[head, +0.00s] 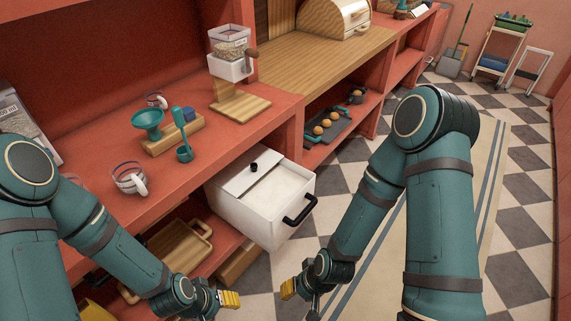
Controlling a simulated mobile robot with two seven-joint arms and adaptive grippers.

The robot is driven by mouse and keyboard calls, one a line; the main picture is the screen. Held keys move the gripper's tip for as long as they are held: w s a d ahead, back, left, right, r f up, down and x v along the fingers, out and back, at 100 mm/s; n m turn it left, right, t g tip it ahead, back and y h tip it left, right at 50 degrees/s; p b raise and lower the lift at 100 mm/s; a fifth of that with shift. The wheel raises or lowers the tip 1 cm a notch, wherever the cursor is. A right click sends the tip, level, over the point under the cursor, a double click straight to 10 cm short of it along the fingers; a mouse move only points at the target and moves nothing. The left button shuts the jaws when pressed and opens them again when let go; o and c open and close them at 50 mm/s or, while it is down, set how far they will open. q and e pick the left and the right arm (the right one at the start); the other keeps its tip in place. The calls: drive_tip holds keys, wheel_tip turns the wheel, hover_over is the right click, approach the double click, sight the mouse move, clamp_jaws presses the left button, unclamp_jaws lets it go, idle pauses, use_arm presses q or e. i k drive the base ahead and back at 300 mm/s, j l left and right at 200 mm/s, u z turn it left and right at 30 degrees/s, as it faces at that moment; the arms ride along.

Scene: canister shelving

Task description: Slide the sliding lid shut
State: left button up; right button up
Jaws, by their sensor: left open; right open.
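The white box (237,217) sticks out from the shelf unit, below the countertop, with a black handle (300,209) on its front. Its flat lid (238,177) with a small black knob (254,167) covers the back left part of the top. The rest of the top is uncovered and shows a pale white inside (277,190). My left gripper (230,299) is low in front of the shelves, below the box, open and empty. My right gripper (289,288) is open and empty below the box's front right, touching nothing. Its fingers are partly hidden.
The red counter above holds a grain dispenser (230,50), a teal funnel (148,122), a teal scoop (184,152) and a glass cup (131,179). A wooden tray (172,249) lies on the lower shelf.

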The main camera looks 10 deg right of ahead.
sight(238, 176)
drive_tip(key=i+l+u, duration=0.7)
